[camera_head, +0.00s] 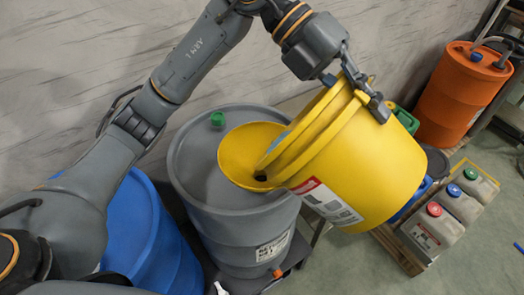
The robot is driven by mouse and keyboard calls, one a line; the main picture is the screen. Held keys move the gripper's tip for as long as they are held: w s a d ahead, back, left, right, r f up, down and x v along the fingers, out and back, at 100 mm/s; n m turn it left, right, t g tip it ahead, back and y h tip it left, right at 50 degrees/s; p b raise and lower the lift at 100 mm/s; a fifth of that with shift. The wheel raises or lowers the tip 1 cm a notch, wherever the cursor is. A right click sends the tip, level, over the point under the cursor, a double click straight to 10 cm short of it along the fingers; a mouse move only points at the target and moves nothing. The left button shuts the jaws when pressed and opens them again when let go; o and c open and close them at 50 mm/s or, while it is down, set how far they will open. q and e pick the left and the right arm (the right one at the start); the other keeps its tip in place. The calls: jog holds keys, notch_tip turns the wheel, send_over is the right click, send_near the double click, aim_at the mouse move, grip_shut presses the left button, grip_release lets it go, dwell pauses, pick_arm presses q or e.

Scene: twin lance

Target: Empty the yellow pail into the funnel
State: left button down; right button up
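The yellow pail (362,165) hangs strongly tilted in the middle of the view, its rim end to the left and its base to the right. A white and red label shows on its side. The yellow funnel (238,150) sits on top of the grey drum (205,190). The pail's rim overlaps the funnel's right side in the picture; I cannot tell whether they touch. My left gripper (366,92) is shut on the pail at its upper side, near the rim. My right gripper is not in view.
A blue drum (150,240) stands left of the grey drum. An orange drum (458,95) stands at the back right. Several grey canisters (432,228) with coloured caps stand on a wooden pallet (400,250) at the right.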

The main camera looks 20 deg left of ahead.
pick_arm(q)
jog(key=shift+w+a+r+h, duration=0.15)
jog(key=shift+a+r+h, duration=0.25)
jog(key=shift+r, duration=0.05)
jog(key=shift+w+a+r+g+h+b, duration=0.15)
jog(key=shift+a+r+h+b, duration=0.1)
jog(key=shift+a+r+h, duration=0.25)
jog(key=shift+w+a+r+g+h+b, duration=0.2)
jog(key=shift+a+r, duration=0.1)
jog(key=shift+a, duration=0.35)
dwell(6.4)
